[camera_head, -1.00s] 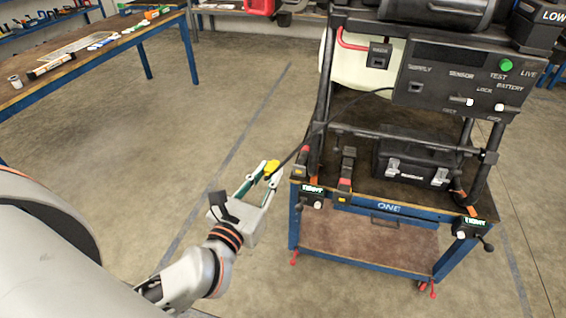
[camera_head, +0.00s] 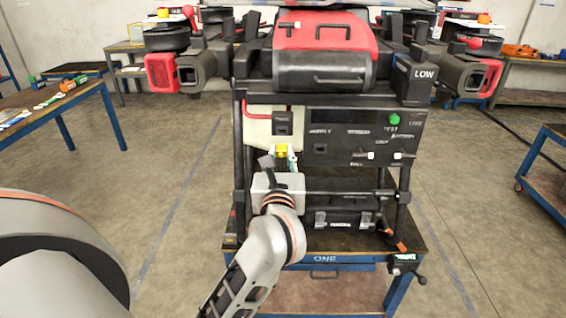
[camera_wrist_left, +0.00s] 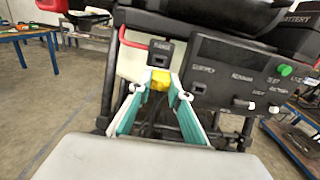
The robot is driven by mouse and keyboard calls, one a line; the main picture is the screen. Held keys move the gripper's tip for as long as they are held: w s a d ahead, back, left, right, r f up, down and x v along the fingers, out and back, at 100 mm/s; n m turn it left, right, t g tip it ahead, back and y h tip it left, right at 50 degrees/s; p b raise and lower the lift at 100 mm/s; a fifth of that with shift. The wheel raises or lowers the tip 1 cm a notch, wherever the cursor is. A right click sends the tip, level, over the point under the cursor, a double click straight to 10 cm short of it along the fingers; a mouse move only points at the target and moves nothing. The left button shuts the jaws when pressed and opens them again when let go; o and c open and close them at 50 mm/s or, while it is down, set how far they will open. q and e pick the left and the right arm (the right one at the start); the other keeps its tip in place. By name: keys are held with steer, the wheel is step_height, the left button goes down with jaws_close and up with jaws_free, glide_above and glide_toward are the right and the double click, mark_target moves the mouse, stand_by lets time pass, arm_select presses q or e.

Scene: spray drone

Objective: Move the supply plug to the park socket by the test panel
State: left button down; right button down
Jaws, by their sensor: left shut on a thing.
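My left gripper (camera_head: 283,157) is shut on the yellow supply plug (camera_head: 281,150) and holds it up just below the dark park socket (camera_head: 283,123), left of the black test panel (camera_head: 350,137). In the left wrist view the plug (camera_wrist_left: 160,80) sits between the fingertips, under the socket block (camera_wrist_left: 160,53). A small gap seems to show between plug and socket there; I cannot tell the depth. The supply socket (camera_head: 320,148) on the panel's left side looks empty. The plug's cable is mostly hidden. My right gripper is not in view.
The drone's black frame stands on the blue cart (camera_head: 325,265), with a black case (camera_head: 335,218) on its deck. A red hose (camera_head: 250,115) and black posts flank the socket. A workbench (camera_head: 60,105) is at left. Floor is clear on both sides.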

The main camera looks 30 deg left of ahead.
mark_target(281, 155)
arm_select(q)
steer(key=shift+s, duration=0.1)
steer(key=shift+a, duration=0.1)
steer(key=shift+x, duration=2.9)
steer(key=shift+x, duration=1.2)
steer(key=c, duration=1.8)
jaws_free()
steer(key=v, duration=1.1)
steer(key=shift+s+d, duration=0.25)
steer(key=shift+s, duration=0.15)
